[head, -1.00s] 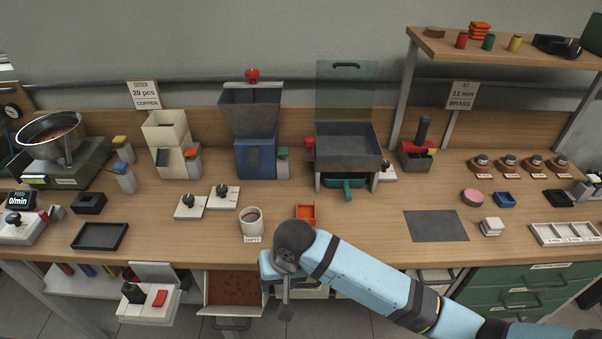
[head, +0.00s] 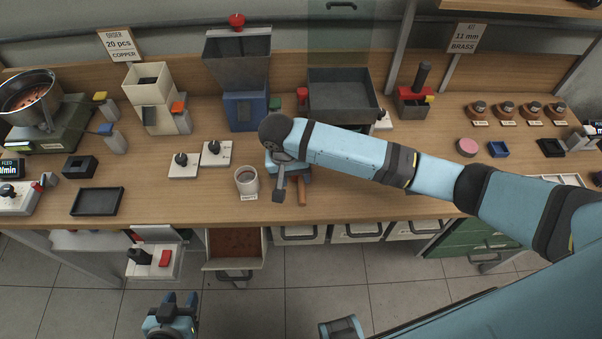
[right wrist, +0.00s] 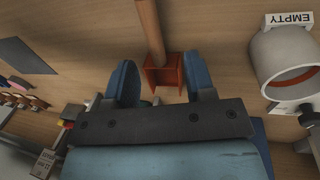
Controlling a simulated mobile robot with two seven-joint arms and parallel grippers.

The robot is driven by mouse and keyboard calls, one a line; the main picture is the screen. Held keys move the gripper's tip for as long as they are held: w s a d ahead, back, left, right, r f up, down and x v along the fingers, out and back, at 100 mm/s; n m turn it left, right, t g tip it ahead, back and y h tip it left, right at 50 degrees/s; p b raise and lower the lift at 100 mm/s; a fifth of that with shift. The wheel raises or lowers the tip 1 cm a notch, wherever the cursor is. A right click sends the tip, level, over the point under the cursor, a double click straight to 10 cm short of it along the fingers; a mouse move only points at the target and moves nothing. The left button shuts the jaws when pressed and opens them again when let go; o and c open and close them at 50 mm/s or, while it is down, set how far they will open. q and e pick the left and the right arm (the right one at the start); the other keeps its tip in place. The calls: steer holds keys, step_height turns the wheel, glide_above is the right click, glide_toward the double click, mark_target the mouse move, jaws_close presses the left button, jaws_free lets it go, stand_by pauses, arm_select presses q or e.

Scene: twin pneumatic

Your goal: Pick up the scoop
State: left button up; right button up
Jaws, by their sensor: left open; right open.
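The scoop has an orange square head and a brown wooden handle. In the right wrist view its head (right wrist: 168,76) lies between my spread right fingers, with the handle running up the picture. In the head view only part of the scoop (head: 301,192) shows beside my right gripper (head: 288,172), at the bench's front; the rest is hidden under the gripper. My right gripper (right wrist: 161,72) is open around or just above the scoop head; I cannot tell the height or any contact. My left gripper (head: 180,300) is open and empty, low in front of the bench.
A white cup labelled EMPTY (head: 247,181) stands close left of my right gripper. White switch plates (head: 216,153) lie behind it. An open drawer (head: 235,245) sticks out below. A black tray (head: 97,201) lies further left.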

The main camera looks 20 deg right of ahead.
mark_target(301, 185)
steer(key=shift+s+d+f+p, duration=0.15)
steer(key=shift+d+f, duration=0.3)
steer(key=shift+f, duration=0.85)
steer(key=shift+w+d+f+p, duration=0.15)
steer(key=shift+d+f, duration=0.25)
steer(key=shift+f, duration=0.85)
steer(key=shift+s, duration=0.1)
jaws_close()
